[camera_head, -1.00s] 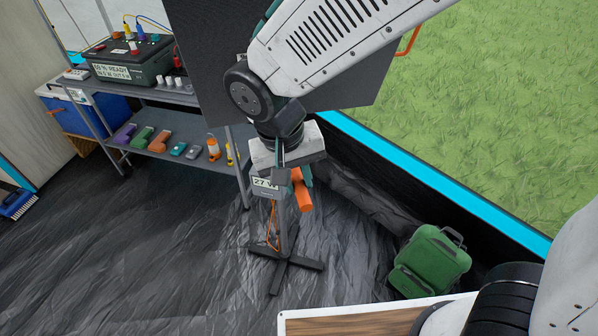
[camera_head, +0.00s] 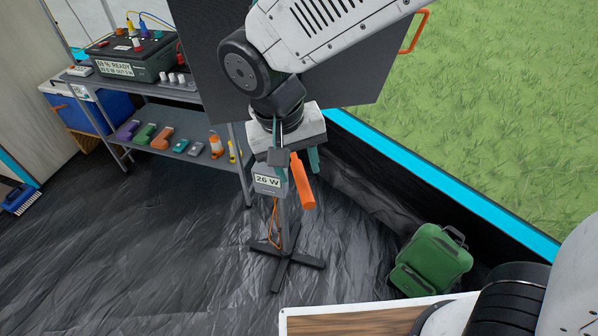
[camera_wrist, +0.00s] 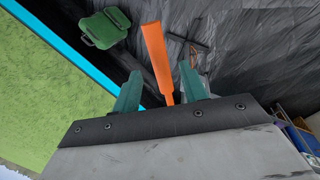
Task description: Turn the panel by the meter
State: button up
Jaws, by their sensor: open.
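The dark flat panel (camera_head: 213,62) stands tilted on a post with a cross-shaped foot, partly hidden behind my arm. A small meter (camera_head: 267,181) on the post reads 26 W. An orange handle (camera_head: 302,182) slants down below the panel; it also shows in the wrist view (camera_wrist: 156,55). My gripper (camera_head: 297,160) is open at the handle, pointing down. In the wrist view its teal fingers (camera_wrist: 160,72) stand apart, one on each side of the handle, with gaps visible. I cannot tell whether either finger touches it.
A metal shelf (camera_head: 190,153) with a power box (camera_head: 132,58) and several small tools stands at the left. A green backpack (camera_head: 432,260) lies at the right by the tent wall. A wood-topped surface (camera_head: 345,322) is at the bottom.

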jog(key=shift+s+a+r, duration=0.1)
jog(key=shift+a+r, duration=0.15)
jog(key=shift+r, duration=0.9)
jog(key=shift+a+r, duration=0.2)
jog(key=shift+r, duration=0.95)
jog(key=shift+s+d+f+n+g, duration=0.15)
jog(key=shift+s+d+f+n, duration=0.05)
jog(key=shift+s+d+n, duration=0.3)
jog(key=shift+s+d+f+n+g, duration=0.15)
jog(key=shift+s+d+n, duration=0.25)
jog(key=shift+n, duration=0.2)
jog(key=s+d+r+m, duration=0.1)
jog(key=s+d+r, duration=0.1)
jog(key=d, duration=0.6)
jog(key=s+d+r+m+t+y, duration=0.1)
jog(key=s+d, duration=0.3)
jog(key=d, duration=0.4)
jog(key=s+d+r+m+y, duration=0.1)
jog(key=s+d+r+m, duration=0.1)
jog(key=d, duration=0.6)
jog(key=shift+s+r+t, duration=0.3)
jog(key=shift+s, duration=0.2)
